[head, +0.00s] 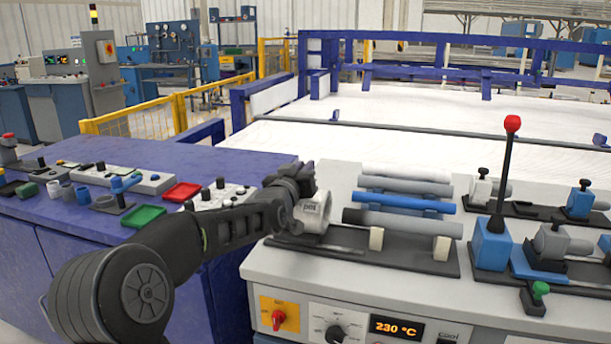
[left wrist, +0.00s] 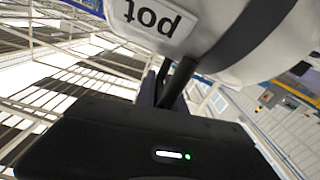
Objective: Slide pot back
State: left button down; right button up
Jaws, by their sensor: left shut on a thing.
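The pot (head: 315,212) is a whitish-grey cylinder lying on its side, with a label reading "pot". It is at the left end of a dark rail (head: 350,250) on the light grey machine top. My left gripper (head: 297,203) reaches in from the left and is shut on the pot. In the left wrist view the pot (left wrist: 225,40) fills the top with its label upside down, and the dark fingers (left wrist: 172,85) meet it. Where the fingers grip is partly hidden. My right gripper is not in view.
A blue base with a red-knobbed lever (head: 493,245) stands farther right. A purple bench (head: 130,215) with red and green trays is on the left.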

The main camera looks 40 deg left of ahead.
aim_at(303, 201)
pick_arm(q)
jog(key=shift+s+a, duration=0.1)
jog(key=shift+a, duration=0.15)
jog(key=c, duration=1.5)
grip_release()
jog(key=shift+a, duration=0.1)
jog(key=v, duration=0.8)
jog(key=shift+f, duration=0.1)
